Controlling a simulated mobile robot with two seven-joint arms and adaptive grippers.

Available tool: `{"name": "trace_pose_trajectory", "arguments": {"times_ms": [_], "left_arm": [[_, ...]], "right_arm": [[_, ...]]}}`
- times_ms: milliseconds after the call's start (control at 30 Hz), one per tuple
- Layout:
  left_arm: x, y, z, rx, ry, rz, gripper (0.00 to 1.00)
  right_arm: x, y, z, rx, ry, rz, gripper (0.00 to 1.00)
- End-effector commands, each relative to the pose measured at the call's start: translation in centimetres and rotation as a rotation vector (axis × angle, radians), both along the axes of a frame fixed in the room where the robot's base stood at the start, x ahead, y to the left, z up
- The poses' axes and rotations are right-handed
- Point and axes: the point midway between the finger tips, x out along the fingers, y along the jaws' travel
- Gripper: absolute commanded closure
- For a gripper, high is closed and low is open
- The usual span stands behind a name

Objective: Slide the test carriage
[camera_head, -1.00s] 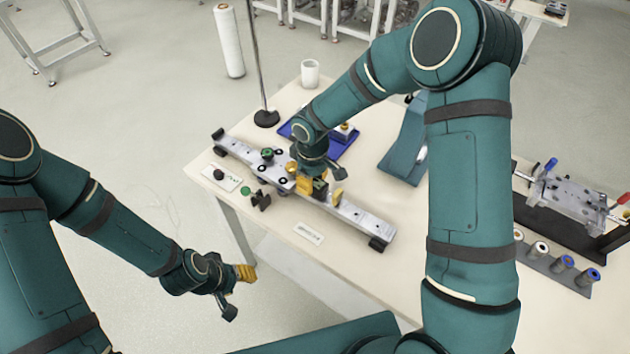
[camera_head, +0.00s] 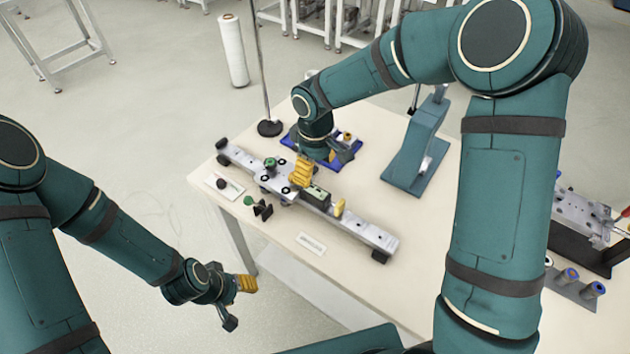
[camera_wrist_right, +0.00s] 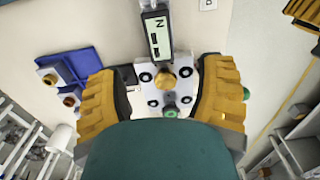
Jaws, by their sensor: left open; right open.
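The test carriage (camera_head: 273,183) is a pale plate with black-ringed holes and a green knob, on a long silver rail (camera_head: 362,231) lying diagonally on the table. A gauge with a display (camera_head: 318,196) sits to its right along the rail. My right gripper (camera_head: 318,170) is open above and behind the rail. In the right wrist view its yellow fingers (camera_wrist_right: 160,76) stand apart on either side of the carriage plate (camera_wrist_right: 150,98), which has a brass knob (camera_wrist_right: 167,81) in its middle; contact cannot be told. My left gripper (camera_head: 238,302) is open and empty, off the table's front-left edge.
A blue tray (camera_head: 291,138) lies behind the rail. A teal stand (camera_head: 415,150) is at the back right. A thin pole on a black base (camera_head: 270,128) stands at the back left. Small black and green parts (camera_head: 260,207) lie before the rail.

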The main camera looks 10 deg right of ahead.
Motion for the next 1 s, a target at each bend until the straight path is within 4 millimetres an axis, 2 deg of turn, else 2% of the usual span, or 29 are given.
{"name": "trace_pose_trajectory", "arguments": {"times_ms": [100,300,1000], "left_arm": [[0.0,0.0,0.0,0.000,0.000,0.000,0.53],[0.0,0.0,0.0,0.000,0.000,0.000,0.53],[0.0,0.0,0.0,0.000,0.000,0.000,0.53]], "right_arm": [[0.0,0.0,1.8,0.001,-0.002,-0.001,0.31],[0.0,0.0,3.0,0.001,0.000,0.000,0.31],[0.0,0.0,3.1,0.001,0.001,0.000,0.31]]}}
